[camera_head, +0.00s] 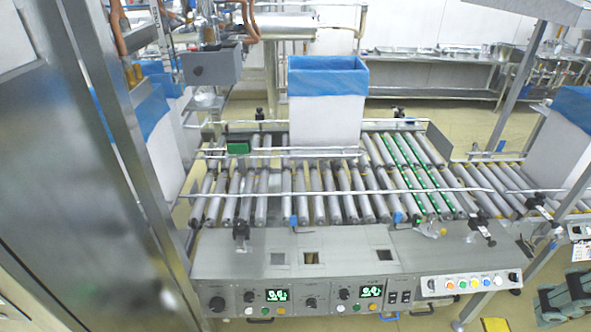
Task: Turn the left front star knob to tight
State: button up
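A small black star knob (240,231) sits on a clamp at the left front of the roller conveyor, below the front guide rail (340,193). It is too small for me to tell how tight it is. Another dark knob clamp (483,229) is at the right front. Two more dark knobs, at the back left (259,114) and back right (398,112), stand by the rear rail.
A white box with a blue liner (325,115) stands on the rollers. A control panel (310,290) with dials, green displays and buttons runs below the front edge. A metal column (130,150) stands close at left. Another lined box (560,150) is at right.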

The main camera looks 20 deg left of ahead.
jog(key=w+a+f+n+g+h, duration=0.1)
jog(key=w+a+f+n+g, duration=0.15)
jog(key=w+n, duration=0.5)
jog(key=w+a+f+n+g+h, duration=0.1)
jog(key=w+f+n+h, duration=0.3)
jog(key=w, duration=0.6)
jog(key=w+a+f+n+y+p, duration=0.25)
jog(key=w+a+n, duration=0.35)
jog(key=w+a, duration=0.7)
jog(key=n+y+p, duration=0.2)
jog(key=n+y, duration=0.1)
jog(key=n, duration=0.9)
send_over(240, 222)
notch_tip(240, 222, down, 25)
jog(key=shift+a+r+n, duration=0.1)
jog(key=shift+r+n, duration=0.05)
jog(key=shift+n, duration=0.1)
jog(key=shift+f, duration=6)
